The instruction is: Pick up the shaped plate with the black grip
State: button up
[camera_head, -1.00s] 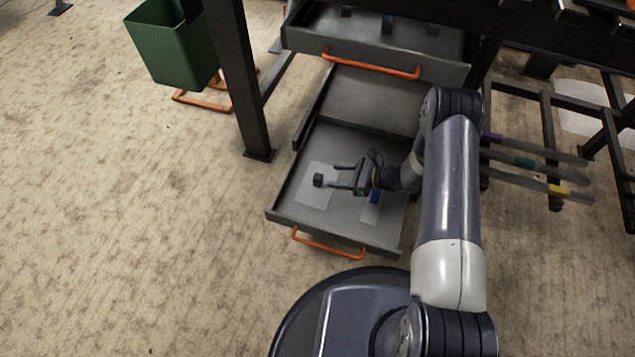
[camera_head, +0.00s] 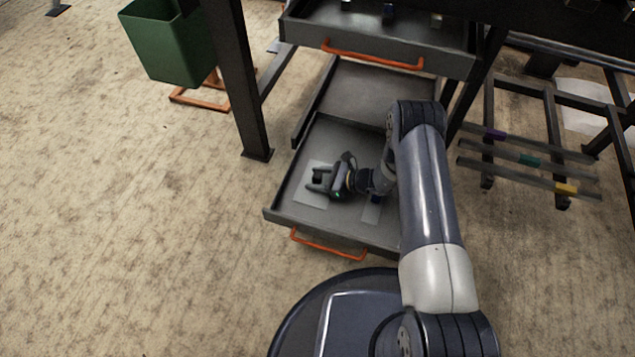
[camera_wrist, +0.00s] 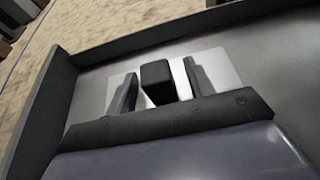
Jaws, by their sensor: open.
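The shaped plate (camera_head: 310,193) is a light grey flat piece lying in the lower open drawer, and it also shows in the wrist view (camera_wrist: 218,66). Its black grip (camera_wrist: 158,82) stands up from it as a small dark block. My gripper (camera_head: 318,181) is low over the plate, with its jaws open. In the wrist view one finger (camera_wrist: 122,96) is on each side of the black grip, with a gap on both sides. I cannot tell how far down the fingertips reach along the grip.
The lower drawer (camera_head: 283,214) has raised walls and an orange handle (camera_head: 325,244). An open upper drawer (camera_head: 300,31) is above. A green bin (camera_head: 165,45) hangs at the left.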

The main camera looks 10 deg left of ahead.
grip_shut()
dwell(0.4)
